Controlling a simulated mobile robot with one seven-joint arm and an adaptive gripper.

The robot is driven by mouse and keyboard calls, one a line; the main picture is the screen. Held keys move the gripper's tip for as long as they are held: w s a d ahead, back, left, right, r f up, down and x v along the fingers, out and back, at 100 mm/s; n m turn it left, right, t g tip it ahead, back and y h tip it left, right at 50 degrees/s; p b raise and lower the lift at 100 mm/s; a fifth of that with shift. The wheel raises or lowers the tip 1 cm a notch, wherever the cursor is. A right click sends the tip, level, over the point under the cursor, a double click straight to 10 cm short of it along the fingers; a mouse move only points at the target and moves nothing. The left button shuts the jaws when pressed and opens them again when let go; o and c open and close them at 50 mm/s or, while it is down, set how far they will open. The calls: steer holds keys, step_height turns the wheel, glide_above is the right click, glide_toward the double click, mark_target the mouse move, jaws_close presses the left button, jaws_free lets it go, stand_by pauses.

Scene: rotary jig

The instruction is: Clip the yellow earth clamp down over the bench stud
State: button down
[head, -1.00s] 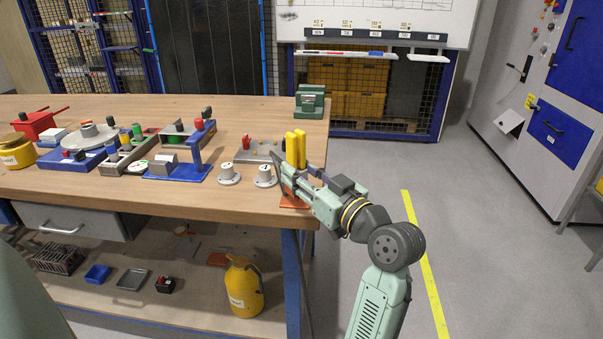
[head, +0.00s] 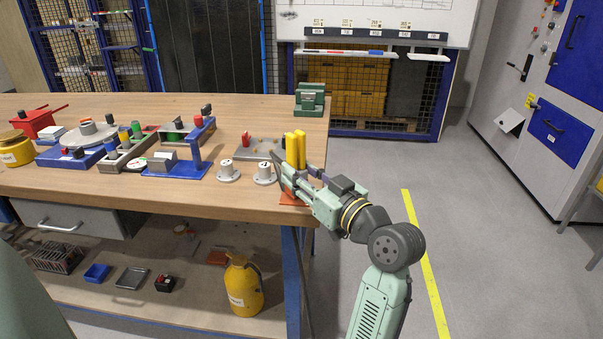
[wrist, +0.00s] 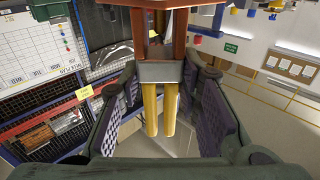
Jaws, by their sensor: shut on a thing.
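The yellow earth clamp shows in the head view as two upright yellow handles (head: 295,150) at the right end of the workbench. My gripper (head: 287,172) is at its lower part and shut on it. In the wrist view the yellow handles (wrist: 160,108) lie between the purple-padded fingers of my gripper (wrist: 162,95). A grey metal piece (wrist: 160,72) crosses them, with reddish-brown parts beyond.
Two grey round posts (head: 228,172) stand just left of the clamp on the wooden workbench (head: 120,199). A grey plate fixture (head: 258,147) lies behind them and a green block (head: 310,98) at the back corner. Floor right of the bench is clear.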

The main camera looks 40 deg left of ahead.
steer(key=c, duration=1.4)
jaws_free()
steer(key=o, duration=0.3)
steer(key=shift+f, duration=0.1)
steer(key=v, duration=1.2)
